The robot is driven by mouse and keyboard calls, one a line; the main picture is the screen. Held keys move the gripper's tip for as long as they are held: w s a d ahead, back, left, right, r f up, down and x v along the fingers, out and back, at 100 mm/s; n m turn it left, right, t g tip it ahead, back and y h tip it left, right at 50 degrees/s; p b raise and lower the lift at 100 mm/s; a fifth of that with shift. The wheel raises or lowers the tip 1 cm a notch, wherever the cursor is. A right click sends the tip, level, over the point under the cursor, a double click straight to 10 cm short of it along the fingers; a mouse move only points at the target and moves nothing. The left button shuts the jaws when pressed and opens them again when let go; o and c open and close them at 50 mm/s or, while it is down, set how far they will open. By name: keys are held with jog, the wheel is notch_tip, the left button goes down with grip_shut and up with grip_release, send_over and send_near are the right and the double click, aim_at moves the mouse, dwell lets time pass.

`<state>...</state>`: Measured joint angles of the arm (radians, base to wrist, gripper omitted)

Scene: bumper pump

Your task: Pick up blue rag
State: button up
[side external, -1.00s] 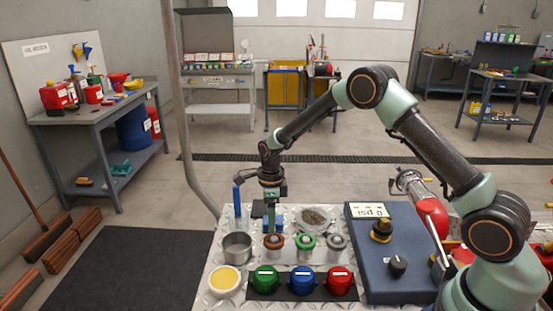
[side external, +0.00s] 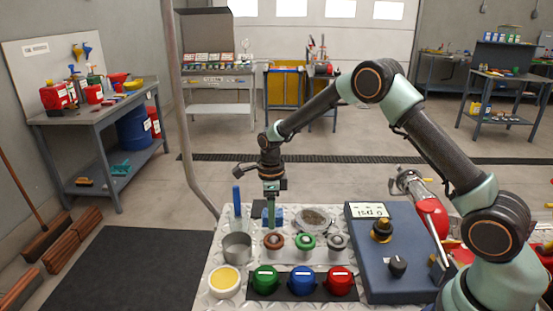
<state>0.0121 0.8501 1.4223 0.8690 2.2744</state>
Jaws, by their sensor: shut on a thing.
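The blue rag (side external: 279,214) is a small blue patch at the back of the white work surface, partly hidden behind my gripper. My gripper (side external: 271,225) points straight down in front of it and is shut on the blue rag. The fingertips are small in this view, and I cannot tell whether the rag is clear of the dark mat under it.
A blue-handled tool (side external: 236,196) stands at the left. In front are a metal cup (side external: 237,247), a yellow-filled dish (side external: 225,281), and green, blue and red caps (side external: 302,281). A shallow dish (side external: 314,219) and a blue gauge box (side external: 384,270) lie right.

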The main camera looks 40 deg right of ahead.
notch_tip(320, 180, up, 18)
dwell(0.3)
jog(key=shift+f, duration=0.1)
